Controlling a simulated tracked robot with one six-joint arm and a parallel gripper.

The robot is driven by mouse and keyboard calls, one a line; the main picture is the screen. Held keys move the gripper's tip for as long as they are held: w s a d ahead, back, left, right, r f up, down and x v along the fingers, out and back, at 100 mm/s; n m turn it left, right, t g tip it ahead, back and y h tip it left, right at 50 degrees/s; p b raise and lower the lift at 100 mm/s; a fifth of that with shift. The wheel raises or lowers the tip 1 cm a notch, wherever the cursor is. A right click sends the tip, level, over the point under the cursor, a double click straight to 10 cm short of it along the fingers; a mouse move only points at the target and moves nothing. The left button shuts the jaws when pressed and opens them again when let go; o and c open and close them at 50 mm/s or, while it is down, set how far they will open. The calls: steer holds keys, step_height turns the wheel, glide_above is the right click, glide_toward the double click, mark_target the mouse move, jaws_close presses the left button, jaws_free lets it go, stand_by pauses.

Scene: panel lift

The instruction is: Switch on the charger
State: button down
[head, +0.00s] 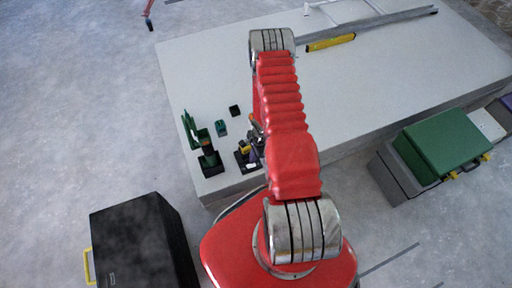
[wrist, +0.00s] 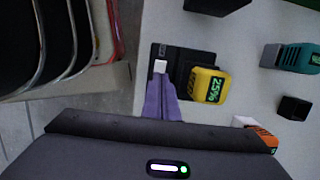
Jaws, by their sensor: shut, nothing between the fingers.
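The charger (wrist: 180,54) is a black base on the table, with a small white switch (wrist: 160,66) on its left part. A yellow battery (wrist: 208,86) sits on its right part, its green display reading 25%. In the head view the charger (head: 242,165) shows just left of my red arm, with the yellow battery (head: 244,147) on it. My gripper (wrist: 160,82) has purple fingers, shut and empty, with the tips at the near edge of the white switch. I cannot tell whether they touch it. In the head view the arm hides most of the gripper.
A teal battery (head: 221,129), a black block (head: 234,111) and a green item (head: 192,130) stand near the charger on the grey table (head: 390,85). A yellow level (head: 330,42) lies at the back. A black case (head: 140,240) and a green-lidded box (head: 445,140) stand off the table.

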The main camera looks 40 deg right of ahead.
step_height(320, 180, up, 10)
steer(key=d, duration=0.1)
steer(key=shift+s+d+r, duration=0.15)
steer(key=shift+s+d, duration=0.1)
steer(key=shift+d, duration=0.05)
steer(key=shift+s+d, duration=0.1)
steer(key=shift+d, duration=0.05)
stand_by(0.4)
steer(key=shift+m, duration=0.3)
steer(key=m, duration=1.1)
steer(key=d+m, duration=0.1)
steer(key=m, duration=0.5)
steer(key=shift+s+m, duration=0.15)
steer(key=shift+m, duration=0.15)
steer(key=shift+d, duration=0.1)
steer(key=shift+f, duration=0.25)
